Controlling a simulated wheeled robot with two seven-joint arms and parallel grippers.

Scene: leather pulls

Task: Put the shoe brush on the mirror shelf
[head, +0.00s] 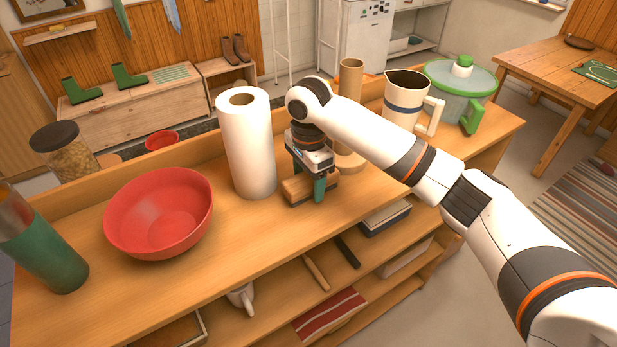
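The shoe brush, a small wooden block (294,193), lies on the wooden counter beside the paper roll. My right gripper (314,188) points down over the brush. One green finger stands in front of the brush's near side; the other finger is mostly hidden, so I cannot tell whether the fingers press on the brush. The mirror shelf (62,36) is a narrow wooden ledge on the panelled wall at the far upper left, below the mirror (48,8). My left gripper is not in view.
The white paper roll (247,150) stands close left of the gripper; a cardboard tube (350,80) stands behind it. A red bowl (160,213), a green tumbler (45,255) and a jar (66,155) are left. A pitcher (402,100) and a green-lidded pot (450,90) are right.

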